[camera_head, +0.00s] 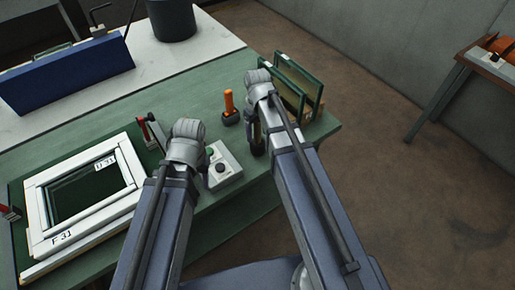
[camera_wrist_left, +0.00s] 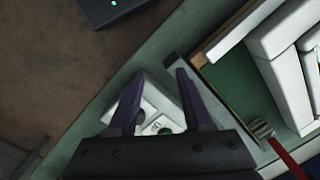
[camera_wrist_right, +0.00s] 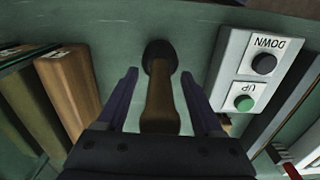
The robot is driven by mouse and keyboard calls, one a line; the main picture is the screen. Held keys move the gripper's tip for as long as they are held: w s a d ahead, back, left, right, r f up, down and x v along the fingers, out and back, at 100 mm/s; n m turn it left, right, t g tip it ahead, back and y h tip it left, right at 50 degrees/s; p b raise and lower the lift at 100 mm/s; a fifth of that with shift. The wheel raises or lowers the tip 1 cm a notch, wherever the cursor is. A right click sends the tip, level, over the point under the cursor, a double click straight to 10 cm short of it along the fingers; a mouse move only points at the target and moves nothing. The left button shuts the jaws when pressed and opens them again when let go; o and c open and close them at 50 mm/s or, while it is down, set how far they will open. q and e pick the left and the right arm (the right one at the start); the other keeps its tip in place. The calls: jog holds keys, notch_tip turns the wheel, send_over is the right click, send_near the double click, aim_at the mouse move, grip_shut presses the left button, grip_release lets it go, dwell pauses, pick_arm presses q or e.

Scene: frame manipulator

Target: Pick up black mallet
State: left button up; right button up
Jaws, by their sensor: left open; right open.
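The black mallet has a black head (camera_wrist_right: 159,52) and a brown wooden handle (camera_wrist_right: 160,105). In the right wrist view it lies in line between the open fingers of my right gripper (camera_wrist_right: 158,77), with a gap on both sides. In the head view the mallet (camera_head: 258,143) is partly hidden behind my right arm, on the green table near its front edge. My left gripper (camera_wrist_left: 160,77) is open and empty above the control box (camera_wrist_left: 158,110).
The UP/DOWN control box (camera_head: 222,170) stands left of the mallet. An orange-handled tool (camera_head: 229,104) stands behind it. A rack with panels (camera_head: 297,82) is at the right.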

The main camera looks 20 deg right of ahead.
jog(key=shift+f, duration=0.1)
grip_shut()
dwell(0.5)
